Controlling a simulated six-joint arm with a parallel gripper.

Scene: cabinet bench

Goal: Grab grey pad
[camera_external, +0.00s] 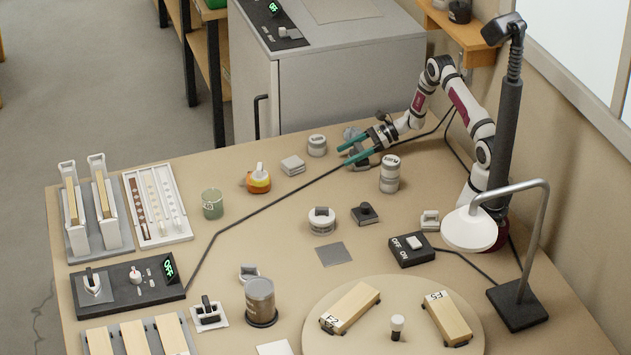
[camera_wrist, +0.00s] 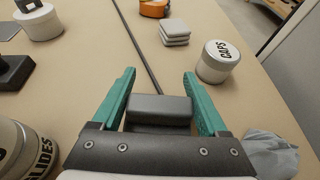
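My gripper (camera_external: 345,155) is low over the back of the table, its two green fingers spread apart. In the wrist view, a dark grey block with a padded-looking top (camera_wrist: 160,108) lies between the fingers (camera_wrist: 160,74), nearer their bases than their tips. Its sides look close to both fingers; I cannot tell whether they touch. In the external view this block (camera_external: 360,160) is partly hidden by the fingers. A separate flat grey square (camera_external: 333,253) lies on the table toward the middle. Which of these is the grey pad is not labelled.
A CAPS tin (camera_wrist: 217,62) stands right of the fingers, a crumpled grey cloth (camera_wrist: 270,155) beside the gripper's right side, and a SLIDES tin (camera_wrist: 25,150) at left. A stack of light grey squares (camera_wrist: 174,32) and an orange object (camera_wrist: 154,8) lie ahead. A cable crosses the table.

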